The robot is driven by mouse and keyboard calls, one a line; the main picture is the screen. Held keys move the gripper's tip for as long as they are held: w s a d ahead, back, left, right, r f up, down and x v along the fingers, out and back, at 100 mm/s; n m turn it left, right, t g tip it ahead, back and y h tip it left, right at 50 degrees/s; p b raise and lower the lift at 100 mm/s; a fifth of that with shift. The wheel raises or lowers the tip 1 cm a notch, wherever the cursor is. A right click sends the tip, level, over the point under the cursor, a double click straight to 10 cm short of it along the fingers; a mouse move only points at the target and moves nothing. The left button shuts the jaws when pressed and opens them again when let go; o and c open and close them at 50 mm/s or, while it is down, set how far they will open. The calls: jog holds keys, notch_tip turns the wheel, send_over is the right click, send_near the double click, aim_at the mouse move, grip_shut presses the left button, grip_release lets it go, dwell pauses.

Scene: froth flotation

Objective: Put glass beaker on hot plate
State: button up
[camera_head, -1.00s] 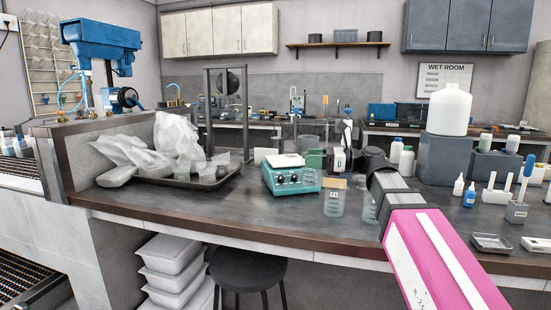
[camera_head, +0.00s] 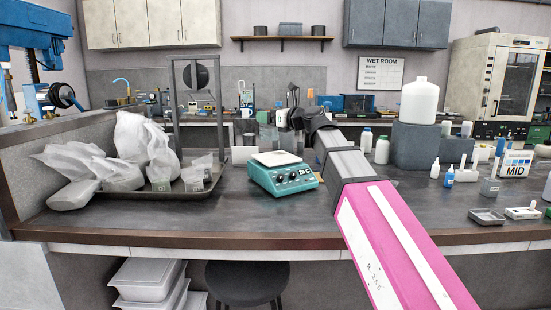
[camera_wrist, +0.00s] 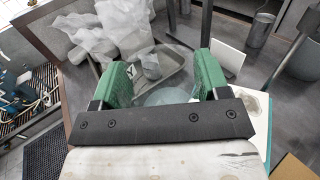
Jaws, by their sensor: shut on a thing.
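In the wrist view my gripper (camera_wrist: 162,78) has its two green fingers closed on a clear glass beaker (camera_wrist: 168,97). The beaker is see-through and its outline is faint; the black gripper bar hides part of it. The hot plate (camera_head: 284,179) is a teal box with a white top and front knobs, on the bench in the middle of the head view. A white and teal edge beside my gripper in the wrist view looks like the hot plate (camera_wrist: 263,118). In the head view my arm reaches past the hot plate's right side, and my gripper is hard to make out.
A dark tray (camera_head: 150,194) with wrapped clear bags stands left of the hot plate. A metal frame (camera_head: 221,90) rises behind it. Bottles, a grey block (camera_head: 414,145) and small dishes stand to the right. The bench front before the hot plate is clear.

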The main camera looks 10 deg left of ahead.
jog(key=shift+w+r+t, duration=0.3)
jog(key=shift+w+r, duration=0.15)
jog(key=shift+r, duration=0.1)
jog(key=shift+w+m, duration=0.3)
jog(key=shift+w, duration=0.05)
jog(key=shift+w+a+f, duration=0.15)
jog(key=shift+w+f, duration=2.55)
jog(key=shift+w, duration=0.05)
jog(key=shift+w+a+f, duration=0.1)
jog(key=shift+w+f, duration=2.6)
jog(key=shift+w, duration=0.05)
jog(key=shift+f, duration=0.1)
jog(key=o, duration=1)
jog(key=v, duration=1.2)
jog(key=shift+s+r, duration=0.15)
jog(key=shift+r, duration=0.05)
